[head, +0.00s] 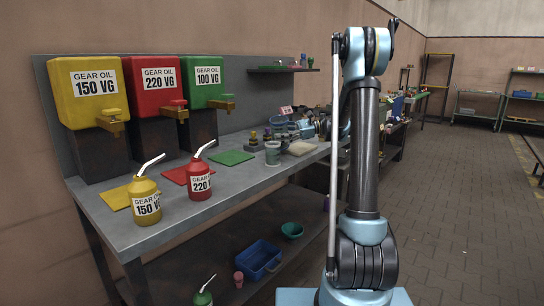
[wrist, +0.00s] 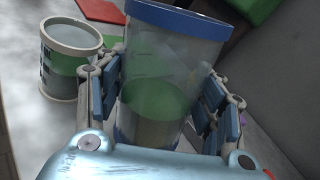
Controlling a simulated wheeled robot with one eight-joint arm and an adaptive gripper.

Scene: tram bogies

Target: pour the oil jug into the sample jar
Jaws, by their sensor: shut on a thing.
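My gripper (wrist: 165,95) is shut around a clear jug (wrist: 175,50) with a blue rim and blue base band, the oil jug. Green oil shows in its lower part in the wrist view. A clear jar with a pale rim, the sample jar (wrist: 70,35), stands apart from the jug, to its left in that view. Green shows inside or through its wall. In the head view the jar (head: 272,153) stands on the bench, left of my gripper (head: 292,130). There the gripper and jug are small and partly unclear.
The grey workbench (head: 180,215) holds a yellow oil can (head: 145,205), a red oil can (head: 199,186) and a green mat (head: 231,157). Gear oil dispensers (head: 155,85) stand at its back. A small tray (head: 300,148) lies right of the jar. Floor at right is open.

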